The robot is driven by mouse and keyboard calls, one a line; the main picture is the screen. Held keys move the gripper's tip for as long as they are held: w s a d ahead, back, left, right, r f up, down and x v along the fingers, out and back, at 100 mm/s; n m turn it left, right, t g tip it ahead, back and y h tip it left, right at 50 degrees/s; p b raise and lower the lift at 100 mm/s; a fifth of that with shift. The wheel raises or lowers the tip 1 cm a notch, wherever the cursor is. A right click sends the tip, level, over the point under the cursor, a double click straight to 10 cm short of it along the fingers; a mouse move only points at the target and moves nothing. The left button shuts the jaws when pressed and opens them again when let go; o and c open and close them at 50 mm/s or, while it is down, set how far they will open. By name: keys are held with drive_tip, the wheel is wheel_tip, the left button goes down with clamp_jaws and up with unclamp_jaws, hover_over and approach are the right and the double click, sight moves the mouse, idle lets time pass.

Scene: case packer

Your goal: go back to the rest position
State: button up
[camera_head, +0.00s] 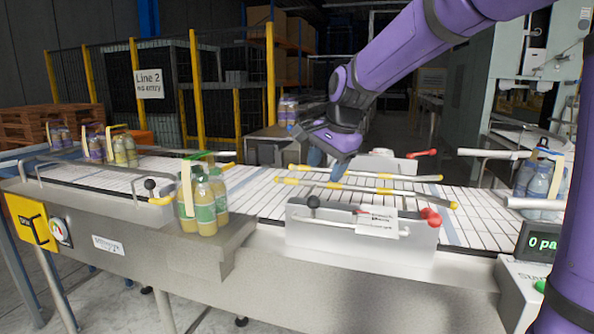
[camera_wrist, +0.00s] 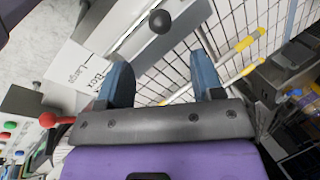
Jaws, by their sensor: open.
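My gripper (camera_head: 315,158) hangs over the conveyor in the head view, at the end of my purple arm. In the wrist view its two blue-grey fingers (camera_wrist: 162,82) stand apart with nothing held between them. Below it are the yellow-tipped guide rails (camera_head: 350,187) and the grey front guide block (camera_head: 350,228) with a red knob and a black knob. The black knob (camera_wrist: 159,21) shows beyond the fingertips in the wrist view. The gripper appears apart from these parts.
A pack of green-labelled bottles (camera_head: 203,205) stands at the conveyor's front edge. More packs stand at the far left (camera_head: 122,150) and at the right (camera_head: 540,180). A grey machine (camera_head: 515,75) rises at the back right. A yellow-posted fence (camera_head: 235,95) stands behind the conveyor.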

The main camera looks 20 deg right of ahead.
drive_tip(key=s+d+n+t+h, duration=0.1)
drive_tip(key=s+d+n, duration=0.2)
drive_tip(key=s+n, duration=0.9)
drive_tip(key=s, duration=1.7)
drive_tip(key=shift+d+f+n+t+h, duration=0.15)
drive_tip(key=shift+n+t+h, duration=0.15)
drive_tip(key=shift+t+h, duration=0.1)
drive_tip(key=shift+d, duration=0.1)
